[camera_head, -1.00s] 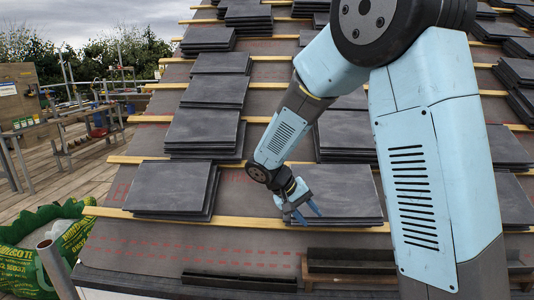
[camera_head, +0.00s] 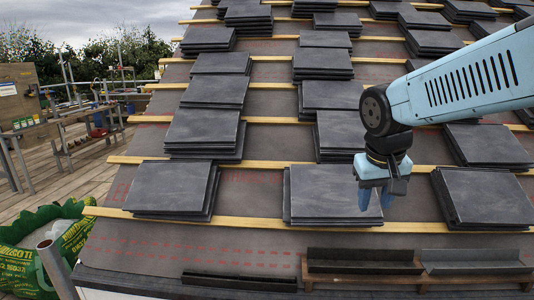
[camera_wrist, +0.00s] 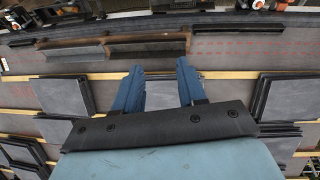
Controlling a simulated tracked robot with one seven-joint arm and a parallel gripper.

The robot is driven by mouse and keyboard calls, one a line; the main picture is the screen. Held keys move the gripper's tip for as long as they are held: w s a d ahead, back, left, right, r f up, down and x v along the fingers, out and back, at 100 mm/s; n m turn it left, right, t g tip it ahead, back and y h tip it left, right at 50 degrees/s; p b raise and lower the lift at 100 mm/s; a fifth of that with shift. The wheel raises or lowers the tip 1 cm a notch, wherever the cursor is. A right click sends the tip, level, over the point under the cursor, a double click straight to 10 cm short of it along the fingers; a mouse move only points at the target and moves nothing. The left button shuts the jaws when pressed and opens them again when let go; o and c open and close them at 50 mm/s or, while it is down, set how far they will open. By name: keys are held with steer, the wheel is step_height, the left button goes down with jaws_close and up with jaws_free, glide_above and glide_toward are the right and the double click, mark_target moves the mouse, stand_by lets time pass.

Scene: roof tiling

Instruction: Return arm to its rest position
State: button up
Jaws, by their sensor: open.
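My gripper (camera_head: 374,198) hangs in the head view at the right of the middle, its blue fingers pointing down over the right part of a stack of dark slate tiles (camera_head: 325,193). In the wrist view my gripper (camera_wrist: 158,85) shows two blue fingers set apart with nothing held between them. A stack of tiles partly shows beyond and between the fingers. My arm reaches in from the right edge of the head view. The gripper appears to be above the tiles, with no contact visible.
Several tile stacks, such as one at lower left (camera_head: 172,189), lie along wooden battens (camera_head: 250,224). Dark angled pieces (camera_head: 363,261) rest on a wooden pallet at the eave. A metal pole (camera_head: 55,266) and green bags (camera_head: 25,240) are at lower left. Bare underlay lies between stacks.

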steer(key=s+d+r+t+y, duration=0.1)
steer(key=s+r+t, duration=0.1)
steer(key=s, duration=0.5)
steer(key=shift+s+r+t, duration=0.2)
steer(key=shift+r+t, duration=0.1)
steer(key=shift+r, duration=0.05)
